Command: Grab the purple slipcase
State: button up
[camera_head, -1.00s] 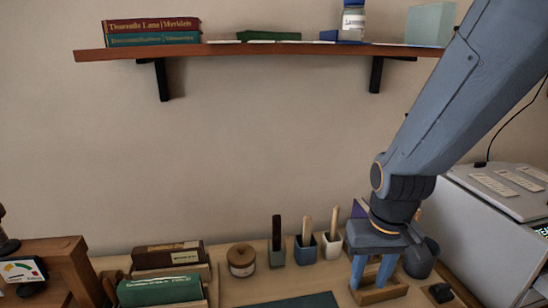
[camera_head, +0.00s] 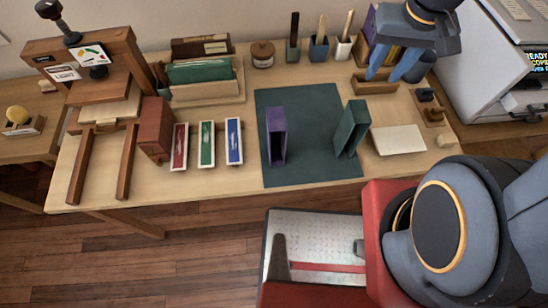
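The purple slipcase (camera_head: 276,137) stands upright on the dark green mat (camera_head: 305,100), left of its middle. A dark green slipcase (camera_head: 352,128) stands to its right, slightly tilted in the picture. My gripper (camera_head: 385,76) is at the back right of the table, well away from the purple slipcase. Its two blue fingers point down and are apart, with nothing seen between them. It is near a low wooden holder (camera_head: 376,88). A purple thing (camera_head: 369,26) shows partly behind my gripper.
Red, green and blue narrow boxes (camera_head: 207,144) and a brown box (camera_head: 155,128) lie left of the mat. Cups with tools (camera_head: 318,48) stand at the back. A pale pad (camera_head: 398,140) lies right. The mat between the slipcases is clear.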

aim_at(276, 128)
jog(key=z, duration=0.85)
jog(key=k, duration=0.85)
jog(key=u, duration=1.3)
jog(key=i, duration=0.5)
jog(key=z, duration=0.05)
jog(key=k, duration=1.3)
jog(key=i, duration=0.85)
jog(key=z, duration=0.55)
